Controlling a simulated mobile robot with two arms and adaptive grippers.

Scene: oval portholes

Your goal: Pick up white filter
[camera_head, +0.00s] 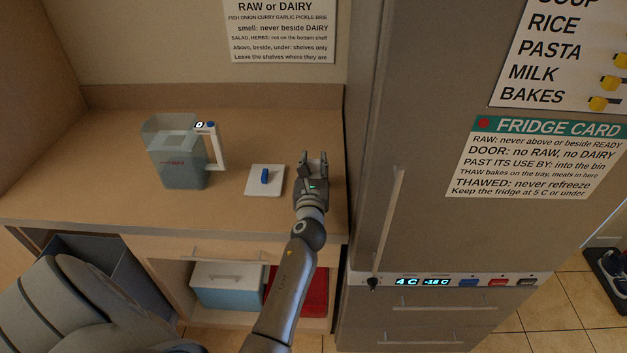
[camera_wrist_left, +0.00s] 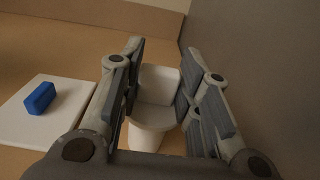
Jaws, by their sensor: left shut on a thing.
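The white filter (camera_wrist_left: 157,113) is a small, pale cup-like piece with a rounded front and a raised back part. In the wrist view it sits between the two finger pads of my left gripper (camera_head: 313,158), which is shut on it. In the head view this gripper is over the right end of the wooden counter, right of a white square plate (camera_head: 255,187); the filter is mostly hidden by the fingers there. I cannot tell whether the filter still touches the counter. My right gripper is not in view.
A blue block (camera_head: 265,176) lies on the white plate. A clear water jug (camera_head: 178,165) with a white handle stands farther left on the counter (camera_head: 100,190). The tall fridge (camera_head: 415,215) rises close to the right of my left gripper. A blue-and-white box (camera_head: 228,288) sits below.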

